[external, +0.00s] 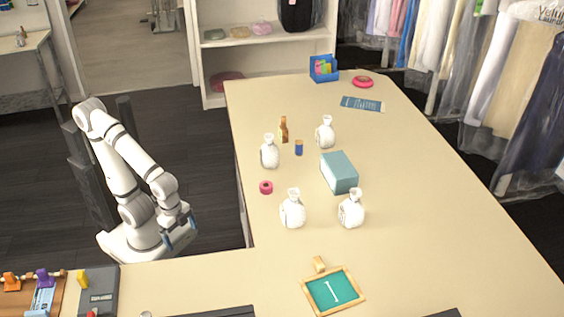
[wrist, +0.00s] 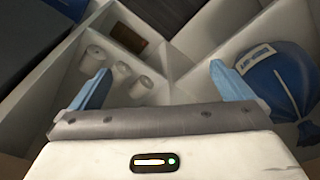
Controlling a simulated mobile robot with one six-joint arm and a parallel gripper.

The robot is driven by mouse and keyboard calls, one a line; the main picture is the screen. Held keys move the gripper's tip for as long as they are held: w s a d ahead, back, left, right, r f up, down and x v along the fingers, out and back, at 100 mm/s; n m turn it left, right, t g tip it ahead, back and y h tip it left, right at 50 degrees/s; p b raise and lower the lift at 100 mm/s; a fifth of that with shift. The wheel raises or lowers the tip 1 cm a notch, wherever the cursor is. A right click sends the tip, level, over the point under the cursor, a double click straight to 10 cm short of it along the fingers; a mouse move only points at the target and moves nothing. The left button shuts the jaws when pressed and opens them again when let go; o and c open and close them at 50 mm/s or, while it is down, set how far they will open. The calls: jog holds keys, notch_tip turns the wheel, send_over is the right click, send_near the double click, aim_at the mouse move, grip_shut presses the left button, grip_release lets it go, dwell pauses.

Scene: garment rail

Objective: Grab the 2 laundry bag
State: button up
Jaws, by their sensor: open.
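Several white tied laundry bags stand upright on the beige table in the external view: one at the left (external: 270,154), one at the back (external: 325,134), one in front (external: 292,212) and one front right (external: 351,211). No number is readable on them. In the wrist view a blue tied bag (wrist: 272,85) with a white label lies in a white compartment at the right. My gripper (external: 180,231) hangs left of the table, low and apart from the white bags. Its blue fingers are spread and empty in the wrist view (wrist: 160,70).
White dividers and several white cylinders (wrist: 121,72) lie below my gripper. The table's right side is clear.

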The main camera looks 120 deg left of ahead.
notch_tip(320, 180, up, 24)
jog(key=w+a+p, duration=0.1)
jog(key=w+p, duration=0.2)
jog(key=p, duration=1.8)
jog(key=w+a+r+n+t+p, duration=0.1)
jog(key=w+a+r+n+p, duration=0.1)
jog(key=w+a+r+p, duration=0.5)
jog(key=w+a+r+n+y, duration=0.1)
jog(key=w+a+r+n, duration=0.1)
jog(key=w+a, duration=0.45)
jog(key=n+y, duration=0.3)
jog(key=n, duration=0.4)
send_over(327, 129)
jog(key=s+d, duration=0.2)
jog(key=s, duration=0.1)
jog(key=f, duration=0.9)
jog(key=shift+w+a+f+b, duration=0.15)
jog(key=shift+w+f+b, duration=0.1)
jog(key=shift+f+b, duration=0.15)
jog(key=shift+a+f, duration=0.2)
jog(key=shift+f, duration=0.05)
jog(key=shift+w+p+x, duration=0.2)
jog(key=shift+p+x, duration=1.3)
jog(key=shift+x, duration=2.1)
jog(key=shift+d, duration=0.15)
jog(key=shift+c, duration=0.4)
